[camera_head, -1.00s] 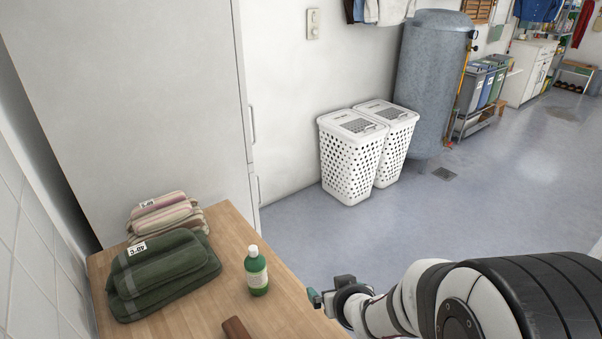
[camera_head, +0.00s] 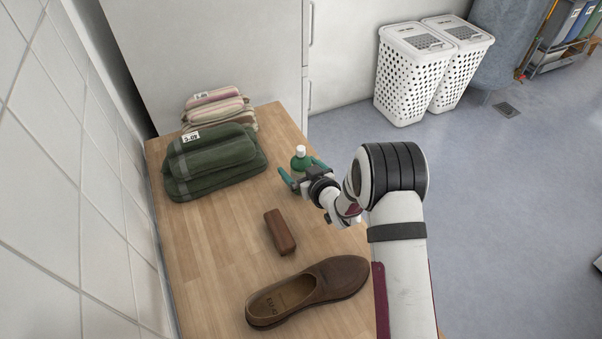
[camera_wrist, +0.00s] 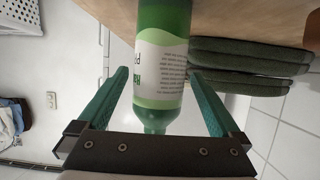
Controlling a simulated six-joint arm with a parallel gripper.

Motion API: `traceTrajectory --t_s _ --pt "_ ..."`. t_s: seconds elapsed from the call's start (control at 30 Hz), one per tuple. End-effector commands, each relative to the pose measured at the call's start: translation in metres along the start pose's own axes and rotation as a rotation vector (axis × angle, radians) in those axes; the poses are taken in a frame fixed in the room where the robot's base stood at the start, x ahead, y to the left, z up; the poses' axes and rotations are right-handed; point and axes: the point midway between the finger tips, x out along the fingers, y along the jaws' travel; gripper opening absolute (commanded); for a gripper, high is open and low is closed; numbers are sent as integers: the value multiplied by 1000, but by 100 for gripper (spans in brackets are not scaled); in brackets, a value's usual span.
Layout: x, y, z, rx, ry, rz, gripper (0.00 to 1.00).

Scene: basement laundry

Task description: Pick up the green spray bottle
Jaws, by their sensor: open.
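The green spray bottle (camera_head: 300,160) has a white cap and stands on the wooden table, near its right edge. In the wrist view the bottle (camera_wrist: 160,60) shows close up, with a white and green label, and appears upside down. My gripper (camera_head: 299,172) is open at the bottle. In the wrist view, my gripper's two teal fingers (camera_wrist: 160,85) lie on either side of the bottle's lower-pictured part, with gaps on both sides. In the head view the gripper and wrist hide the bottle's lower part.
Folded green towels (camera_head: 212,160) lie left of the bottle, with striped towels (camera_head: 217,108) behind. A brown block (camera_head: 280,232) and a brown shoe (camera_head: 308,291) lie nearer on the wooden table (camera_head: 205,250). White laundry baskets (camera_head: 408,80) stand on the floor beyond.

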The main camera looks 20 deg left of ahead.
Motion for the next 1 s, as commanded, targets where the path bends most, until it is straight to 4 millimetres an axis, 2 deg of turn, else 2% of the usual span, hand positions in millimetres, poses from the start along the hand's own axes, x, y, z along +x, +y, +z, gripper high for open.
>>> traceTrajectory --t_s 0.13,0.37,0.9,0.93,1.0 --pt "24 2 1 1 0 0 100" --pt "27 2 1 1 -2 1 100" --pt "27 2 1 1 -1 1 5" --pt "27 2 1 1 -1 1 0" --pt "27 2 0 0 0 1 0"
